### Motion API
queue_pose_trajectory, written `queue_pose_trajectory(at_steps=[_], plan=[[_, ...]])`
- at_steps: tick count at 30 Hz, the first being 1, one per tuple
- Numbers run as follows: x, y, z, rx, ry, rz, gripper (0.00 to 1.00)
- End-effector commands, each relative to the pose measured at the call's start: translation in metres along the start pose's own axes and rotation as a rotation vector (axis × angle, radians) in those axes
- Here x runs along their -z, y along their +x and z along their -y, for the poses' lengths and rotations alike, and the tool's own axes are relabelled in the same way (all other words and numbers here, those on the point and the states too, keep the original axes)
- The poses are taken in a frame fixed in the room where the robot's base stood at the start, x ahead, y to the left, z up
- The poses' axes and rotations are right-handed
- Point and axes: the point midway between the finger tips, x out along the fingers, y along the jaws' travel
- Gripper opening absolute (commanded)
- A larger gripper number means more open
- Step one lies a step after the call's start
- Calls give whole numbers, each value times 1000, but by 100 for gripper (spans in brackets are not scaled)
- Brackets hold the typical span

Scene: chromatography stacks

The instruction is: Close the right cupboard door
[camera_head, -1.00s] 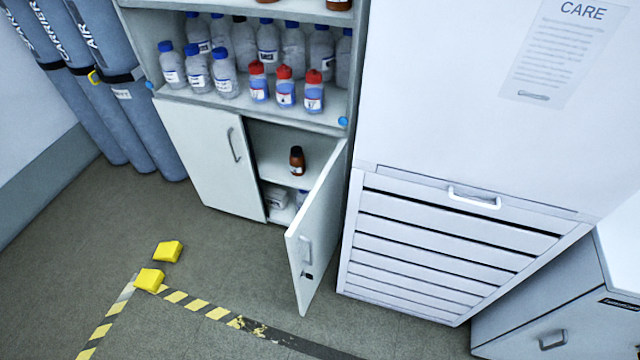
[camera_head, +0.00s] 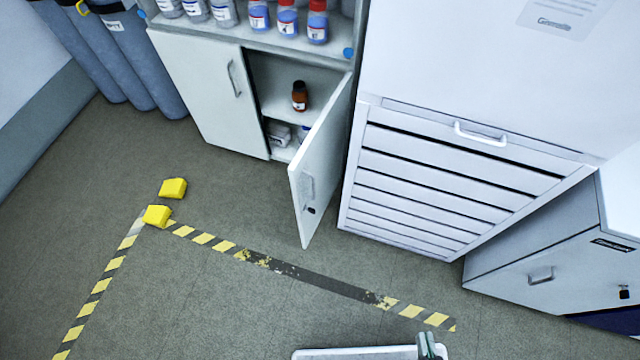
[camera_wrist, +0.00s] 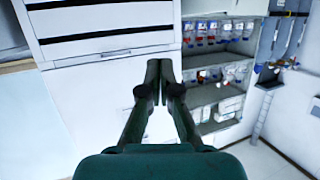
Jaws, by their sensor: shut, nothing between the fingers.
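The right cupboard door (camera_head: 322,160) is white and stands open in the head view. It is swung outward from its hinge side at the right of the cupboard, with its handle and a small dark lock (camera_head: 311,210) near the free edge. The left cupboard door (camera_head: 210,90) is closed. My gripper (camera_wrist: 162,75) is shut and empty in the wrist view, pointing toward white furniture.
A brown bottle (camera_head: 299,96) stands inside the open cupboard. Bottles with red caps (camera_head: 287,18) stand on the shelf above. A white drawer unit (camera_head: 440,180) is close to the right of the door. Yellow blocks (camera_head: 173,188) and striped tape (camera_head: 205,238) mark the otherwise clear floor.

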Motion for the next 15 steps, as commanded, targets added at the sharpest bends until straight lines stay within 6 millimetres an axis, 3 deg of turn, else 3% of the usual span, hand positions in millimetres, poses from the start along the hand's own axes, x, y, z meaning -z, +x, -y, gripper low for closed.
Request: queue_pose_trajectory(at_steps=[5,8,15], plan=[[-54,29,-4,-33,233,94,0],[-98,54,-3,-56,444,177,0],[-184,120,17,-83,956,377,0]])
